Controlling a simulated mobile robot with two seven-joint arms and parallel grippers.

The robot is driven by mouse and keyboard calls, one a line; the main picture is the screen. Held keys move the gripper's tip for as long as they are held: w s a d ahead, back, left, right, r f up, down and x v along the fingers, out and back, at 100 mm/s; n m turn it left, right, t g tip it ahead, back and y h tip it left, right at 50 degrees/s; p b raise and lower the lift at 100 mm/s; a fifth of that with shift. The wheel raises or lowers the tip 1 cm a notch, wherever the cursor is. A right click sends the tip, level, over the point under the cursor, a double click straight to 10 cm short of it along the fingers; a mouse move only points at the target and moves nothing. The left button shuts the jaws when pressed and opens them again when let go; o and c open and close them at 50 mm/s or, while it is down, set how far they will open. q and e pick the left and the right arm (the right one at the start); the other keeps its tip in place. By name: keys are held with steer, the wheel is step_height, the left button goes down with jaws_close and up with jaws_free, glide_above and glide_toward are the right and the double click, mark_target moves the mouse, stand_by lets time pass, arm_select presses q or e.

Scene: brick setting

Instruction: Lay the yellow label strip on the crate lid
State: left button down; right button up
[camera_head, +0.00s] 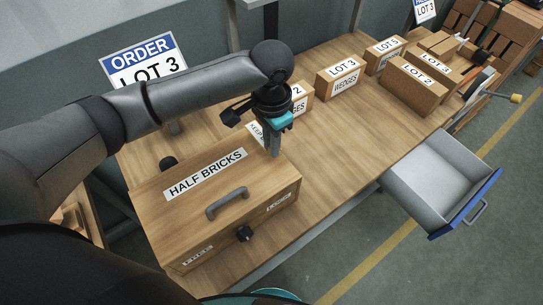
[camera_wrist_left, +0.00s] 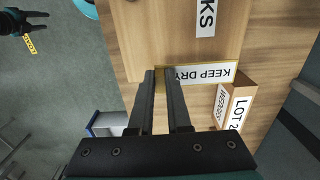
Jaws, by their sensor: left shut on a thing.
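The yellow-edged label strip, reading KEEP DRY (camera_wrist_left: 208,74), is in my left gripper (camera_wrist_left: 159,73), which is shut on its end. In the head view the strip (camera_head: 257,133) shows partly behind my left gripper (camera_head: 274,151), at the crate's far right end. The crate lid (camera_head: 180,226) is brown, with a grey handle and a HALF BRICKS label; in the left wrist view the lid (camera_wrist_left: 150,35) lies just above the strip. I cannot tell whether the strip touches it. My right gripper (camera_wrist_left: 40,21) is open at the left of the wrist view.
An open drawer (camera_head: 437,180) juts out at the right. The bench's middle is clear. A small yellow tag (camera_wrist_left: 30,44) shows by my right gripper.

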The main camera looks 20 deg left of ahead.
mark_target(272, 166)
arm_select(q)
steer(key=shift+f, duration=2.8)
steer(key=shift+f, duration=0.1)
steer(key=c, duration=0.9)
jaws_free()
steer(key=shift+o, duration=0.2)
step_height(272, 166, up, 12)
steer(key=shift+r, duration=0.15)
